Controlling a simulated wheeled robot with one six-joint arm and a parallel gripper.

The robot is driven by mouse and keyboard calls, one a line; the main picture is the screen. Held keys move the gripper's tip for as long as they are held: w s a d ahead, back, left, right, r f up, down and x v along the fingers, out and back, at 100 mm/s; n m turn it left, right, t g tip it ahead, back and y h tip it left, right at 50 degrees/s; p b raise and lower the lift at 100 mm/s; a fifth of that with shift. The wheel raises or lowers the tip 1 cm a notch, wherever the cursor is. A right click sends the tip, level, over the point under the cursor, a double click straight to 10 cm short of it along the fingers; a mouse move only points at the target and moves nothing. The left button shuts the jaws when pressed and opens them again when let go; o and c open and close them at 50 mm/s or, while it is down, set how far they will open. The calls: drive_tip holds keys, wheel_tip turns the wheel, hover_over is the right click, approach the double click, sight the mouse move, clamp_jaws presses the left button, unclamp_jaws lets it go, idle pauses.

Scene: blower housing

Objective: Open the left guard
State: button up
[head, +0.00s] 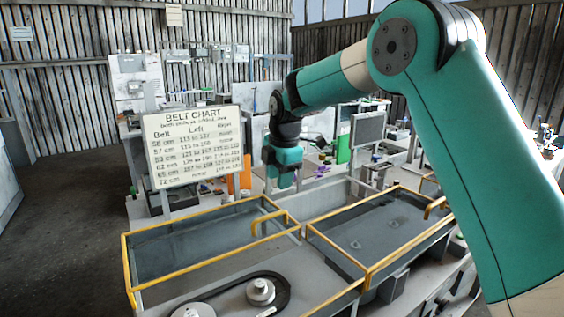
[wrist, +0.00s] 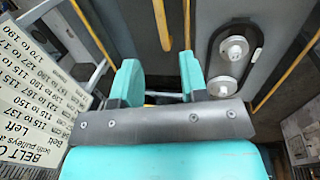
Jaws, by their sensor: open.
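The left guard (head: 196,216) is a yellow-edged grey frame on the left of the housing in the head view. A yellow handle (head: 268,215) stands up at its right side. I cannot tell surely whether the guard is fully closed. My gripper (head: 284,184) hangs above and behind the handle in the head view, apart from it. In the wrist view my gripper (wrist: 159,78) is open, with two teal fingers spread and nothing held. A yellow bar (wrist: 160,25) shows beyond the gap between the fingers; it may be the handle.
A belt on two pulleys (head: 260,291) lies in front of the left guard. The right guard (head: 385,235), also yellow-edged, sits beside it with its own handle (head: 435,206). A belt chart (head: 194,146) stands behind, left of my gripper. Cluttered benches fill the background.

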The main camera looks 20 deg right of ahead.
wheel_tip(320, 180, up, 7)
drive_tip(key=s, duration=0.1)
drive_tip(key=shift+s+f+b, duration=0.15)
drive_tip(key=shift+f+b, duration=0.05)
drive_tip(key=shift+b, duration=0.25)
drive_tip(key=shift+d, duration=0.1)
drive_tip(key=s+a+f+m+y, duration=0.1)
drive_tip(key=s+a+f+m, duration=0.1)
drive_tip(key=s, duration=1)
drive_tip(key=s+a+f+m+g+y+b, duration=0.1)
drive_tip(key=s+a+f+m, duration=0.2)
drive_tip(key=s, duration=0.9)
drive_tip(key=s+a+f+m+g+y+b, duration=0.1)
drive_tip(key=s+a+f+m, duration=0.2)
drive_tip(key=s+m, duration=0.5)
drive_tip(key=s+a, duration=0.1)
drive_tip(key=s, duration=0.3)
drive_tip(key=shift+a+f+y, duration=0.15)
drive_tip(key=shift+a+y, duration=0.2)
drive_tip(key=shift+y, duration=0.05)
